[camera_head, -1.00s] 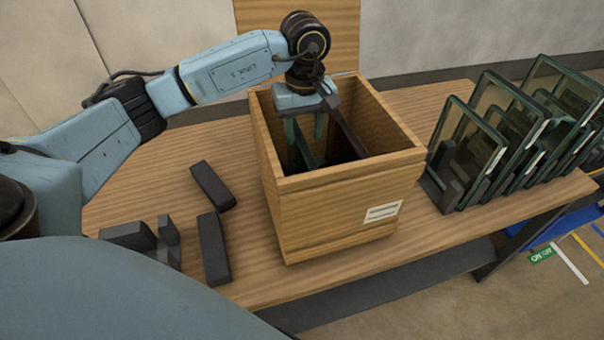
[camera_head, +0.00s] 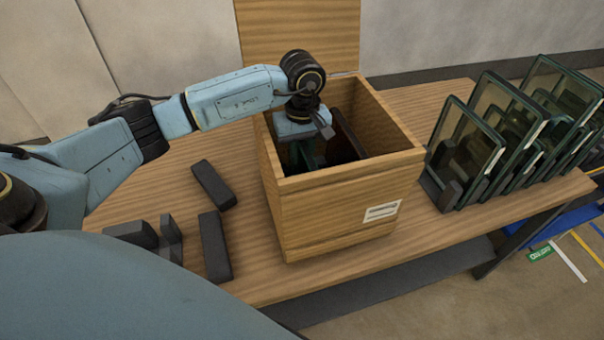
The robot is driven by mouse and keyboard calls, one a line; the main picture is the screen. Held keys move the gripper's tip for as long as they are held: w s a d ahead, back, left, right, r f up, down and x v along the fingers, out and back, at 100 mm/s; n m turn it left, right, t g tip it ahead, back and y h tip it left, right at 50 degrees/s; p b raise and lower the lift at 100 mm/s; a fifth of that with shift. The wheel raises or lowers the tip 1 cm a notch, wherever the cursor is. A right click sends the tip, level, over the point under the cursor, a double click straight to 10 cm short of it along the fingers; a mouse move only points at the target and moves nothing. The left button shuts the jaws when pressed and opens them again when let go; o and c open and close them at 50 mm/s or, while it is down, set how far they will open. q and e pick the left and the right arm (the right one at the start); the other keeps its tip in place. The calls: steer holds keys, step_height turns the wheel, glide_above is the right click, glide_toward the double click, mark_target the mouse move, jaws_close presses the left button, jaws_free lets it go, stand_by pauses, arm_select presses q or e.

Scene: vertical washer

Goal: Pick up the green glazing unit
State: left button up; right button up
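My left gripper (camera_head: 305,148) points down into the open wooden box (camera_head: 335,218) on the table. Its fingers are inside the box, by a dark green panel edge (camera_head: 309,160) that looks like the green glazing unit. The box walls and the gripper hide most of the panel, so I cannot tell whether the fingers are closed on it. A dark bar (camera_head: 347,133) stands tilted in the box, right of the gripper. My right gripper is not in view.
Several glass panes with dark green frames (camera_head: 470,155) stand in a rack at the table's right. Dark blocks (camera_head: 213,185) lie left of the box. The box's wooden lid (camera_head: 298,38) stands up at the back. Bare wooden tabletop (camera_head: 262,272) shows in front.

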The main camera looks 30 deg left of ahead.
arm_select(q)
jaws_close()
steer(key=shift+r, duration=0.15)
stand_by(0.9)
